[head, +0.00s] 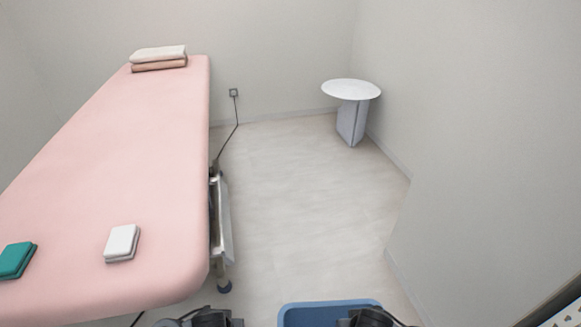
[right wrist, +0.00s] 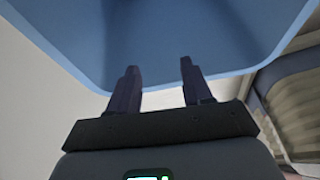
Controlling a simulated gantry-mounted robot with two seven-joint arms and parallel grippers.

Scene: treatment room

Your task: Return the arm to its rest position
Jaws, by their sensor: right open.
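My right gripper (right wrist: 157,82) shows in the right wrist view with its two dark fingers apart and nothing between them. The fingers overlap the blue bin (right wrist: 95,78) in that view; I cannot tell whether they touch it. In the head view, dark parts of my two arms show at the bottom edge, one on each side of centre. No fingers can be made out there, and my left gripper's jaws are out of view.
The blue bin shows at the bottom edge in the head view (head: 330,305). A pink treatment table (head: 130,150) fills the left, bearing a white pad (head: 122,242), a green pad (head: 15,260) and folded towels (head: 158,57). A round side table (head: 351,90) stands far back. The middle floor is clear.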

